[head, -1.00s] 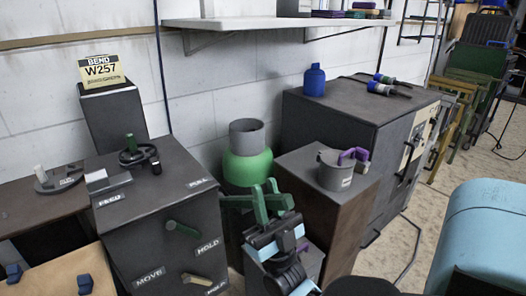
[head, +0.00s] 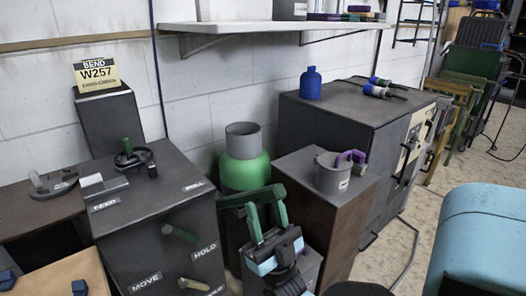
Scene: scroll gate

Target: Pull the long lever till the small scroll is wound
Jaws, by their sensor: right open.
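A long green bar (head: 236,199), which looks like the long lever, runs rightward from the grey cabinet's right side near its PULL label. My right gripper (head: 266,217) is black with light-blue bands and points up at this bar. Its two green fingers are spread, one on the left and one on the right, with tips at or just below the bar's right part. I cannot tell whether they touch it. I cannot clearly make out a small scroll. My left gripper is not in view.
Behind the bar stands a green vessel (head: 245,172). A brown pedestal (head: 340,215) bears a grey pot (head: 331,176).

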